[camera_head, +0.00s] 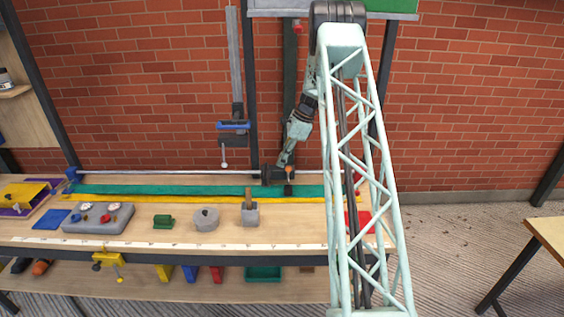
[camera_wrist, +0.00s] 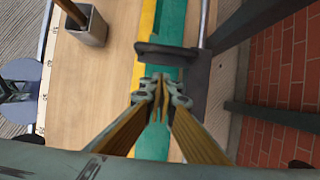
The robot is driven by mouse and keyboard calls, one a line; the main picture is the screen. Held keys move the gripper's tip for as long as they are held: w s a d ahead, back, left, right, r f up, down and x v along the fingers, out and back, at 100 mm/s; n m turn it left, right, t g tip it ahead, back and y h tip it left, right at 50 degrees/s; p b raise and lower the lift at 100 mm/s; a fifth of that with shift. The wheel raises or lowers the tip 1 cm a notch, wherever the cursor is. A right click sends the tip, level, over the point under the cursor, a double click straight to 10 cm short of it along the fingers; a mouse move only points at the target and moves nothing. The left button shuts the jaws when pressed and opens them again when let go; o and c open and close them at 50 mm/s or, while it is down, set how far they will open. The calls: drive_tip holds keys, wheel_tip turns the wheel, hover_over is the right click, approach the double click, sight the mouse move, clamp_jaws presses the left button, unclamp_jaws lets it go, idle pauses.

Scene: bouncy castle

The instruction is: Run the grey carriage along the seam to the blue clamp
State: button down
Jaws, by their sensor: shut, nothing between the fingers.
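The dark grey carriage (camera_head: 272,174) sits on a thin metal rail (camera_head: 170,172) along the back of the bench. In the wrist view the carriage (camera_wrist: 196,80) has a dark bar reaching over the green strip. The blue clamp (camera_head: 72,174) is at the rail's left end, well left of the carriage. The seam (camera_head: 180,195) runs between the green and yellow strips in front of the rail. My gripper (camera_head: 285,163) is at the carriage; in the wrist view its fingertips (camera_wrist: 160,80) are shut and empty, close beside the bar. I cannot tell whether they touch it.
A grey cup (camera_head: 250,216) holding a stick, a round grey block (camera_head: 206,220), a green block (camera_head: 163,221) and a grey tray (camera_head: 98,218) stand in front of the strips. A blue-handled bar clamp (camera_head: 233,127) hangs above the rail. The rail left of the carriage looks clear.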

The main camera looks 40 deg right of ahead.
drive_tip(key=x, duration=0.8)
drive_tip(key=shift+w, duration=0.1)
idle(0.4)
